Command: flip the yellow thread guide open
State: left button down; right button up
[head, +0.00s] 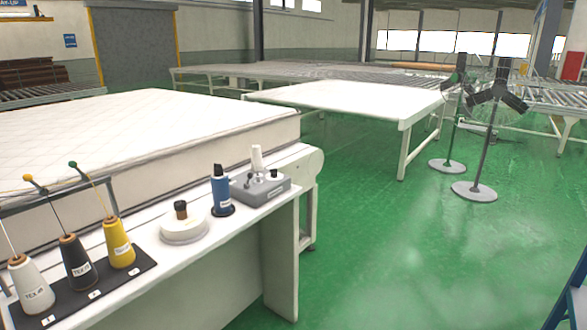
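A thread guide with a yellow ball tip (27,178) stands at the left edge, with a thin dark line slanting down from it toward the black thread cone (76,262). A guide with a green ball tip (73,165) stands to its right, with a yellowish line slanting down toward the yellow thread cone (118,243). A white thread cone (31,286) stands at the far left. The cones stand upright in a row on a black numbered mat (140,262). Whether the yellow-tipped guide is open or closed cannot be told. Neither of my grippers is in view.
On the white bench (240,226) stand a round white device (185,229), a blue bottle (221,191) and a grey control box (262,189). A mattress (150,118) lies behind. A white table (350,98) and black floor stands (475,189) are farther off. Green floor at right is mostly clear.

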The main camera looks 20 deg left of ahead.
aim_at(27, 177)
jog(key=i+l+u, duration=0.15)
jog(key=u, duration=0.25)
jog(key=i+l+u, duration=0.15)
jog(key=l+u, duration=0.25)
jog(key=i+l+u, duration=0.1)
jog(key=u, duration=0.3)
jog(key=l+u, duration=0.35)
jog(key=i+l+u, duration=0.1)
jog(key=l+u, duration=0.2)
jog(key=l, duration=0.25)
